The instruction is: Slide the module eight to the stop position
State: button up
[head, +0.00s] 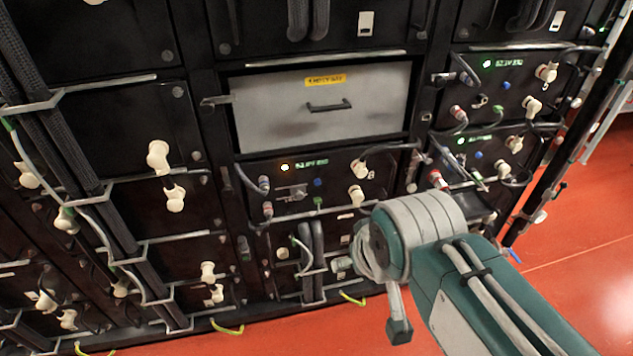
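A dark module (320,180) in the middle column has an orange light, a green display and a mark that looks like an 8. It sits below a bare grey panel with a yellow label. Cables and pale connectors are on its front. My arm (470,285) reaches in from the lower right, and its rounded grey end is below and right of this module. A short grey link with a dark tip (399,330) hangs under the arm and may be part of my gripper. The arm hides the rest, so its grip and any contact cannot be told.
The grey panel (322,107) has a dark handle and fills the bay above. Modules with green displays (505,75) stand at the right. Cabled racks (130,180) fill the left. Orange floor (575,265) is clear at the right.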

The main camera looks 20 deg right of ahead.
aim_at(344, 179)
jog(key=i+l+z, duration=0.5)
jog(key=i+z, duration=0.15)
jog(key=i, duration=0.25)
